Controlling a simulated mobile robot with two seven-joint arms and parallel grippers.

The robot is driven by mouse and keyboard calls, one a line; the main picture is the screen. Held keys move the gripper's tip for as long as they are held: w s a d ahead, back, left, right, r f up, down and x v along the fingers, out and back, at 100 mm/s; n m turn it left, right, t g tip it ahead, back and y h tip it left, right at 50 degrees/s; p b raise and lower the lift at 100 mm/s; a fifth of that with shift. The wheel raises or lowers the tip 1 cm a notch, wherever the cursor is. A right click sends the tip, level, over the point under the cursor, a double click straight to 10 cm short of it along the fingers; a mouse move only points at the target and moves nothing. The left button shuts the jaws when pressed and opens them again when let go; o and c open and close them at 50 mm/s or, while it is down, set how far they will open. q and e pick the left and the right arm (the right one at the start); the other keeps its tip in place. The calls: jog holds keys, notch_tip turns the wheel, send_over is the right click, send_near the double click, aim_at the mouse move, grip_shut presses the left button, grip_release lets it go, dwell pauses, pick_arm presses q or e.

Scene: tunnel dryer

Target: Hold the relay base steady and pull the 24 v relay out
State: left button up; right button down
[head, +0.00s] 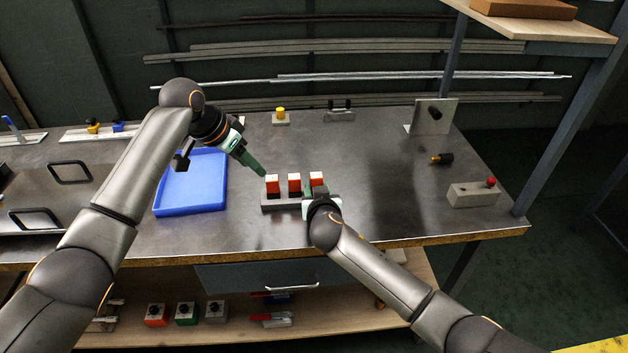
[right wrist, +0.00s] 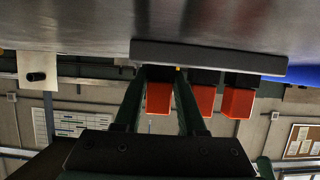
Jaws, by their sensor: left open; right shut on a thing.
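The dark relay base (head: 284,201) stands on the steel bench with three orange-topped relays in a row: a left one (head: 272,184), a middle one (head: 294,183) and a right one (head: 317,179). I cannot read which is the 24 V relay. My right gripper (head: 318,189) is shut on the right relay at the base's right end. The right wrist view shows this relay (right wrist: 159,97) between its fingers, still at the base (right wrist: 205,57). My left gripper (head: 262,171) is open and empty, its fingertips close to the base's left end, apparently not touching it.
A blue tray (head: 192,206) lies left of the base. Behind stand a yellow button block (head: 281,116) and a small bracket (head: 340,112). To the right are an upright plate (head: 433,116), a yellow-black part (head: 441,159) and a box with a red button (head: 474,194).

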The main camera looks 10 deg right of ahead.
jog(key=shift+c, duration=2)
grip_release()
